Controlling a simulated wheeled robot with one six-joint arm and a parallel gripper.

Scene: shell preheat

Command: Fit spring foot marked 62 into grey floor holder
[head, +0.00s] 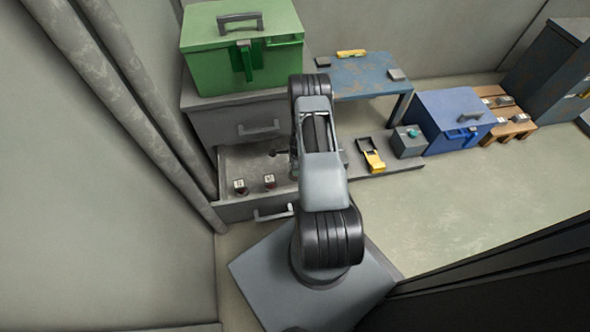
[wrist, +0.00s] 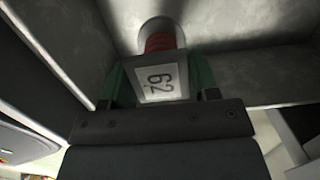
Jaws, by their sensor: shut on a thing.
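The spring foot marked 62 (wrist: 157,78) is between the jaws of my gripper (wrist: 161,88) in the wrist view. Its white label reads 62, turned sideways, and a red coil and a pale round end show beyond it. My gripper is shut on it, over the inside of a grey drawer. In the head view my arm hides most of the gripper and the held foot. A grey box (head: 408,143) with a teal piece on it stands on the low floor board at the right. I cannot tell whether it is the grey floor holder.
The open drawer (head: 228,163) holds two small dark pieces with white labels (head: 240,187) (head: 269,181), unreadable here. A green box (head: 215,60) stands on the cabinet. A blue table (head: 365,75), a yellow-and-black tool (head: 371,157) and a blue box (head: 447,110) are to the right. The floor at right is clear.

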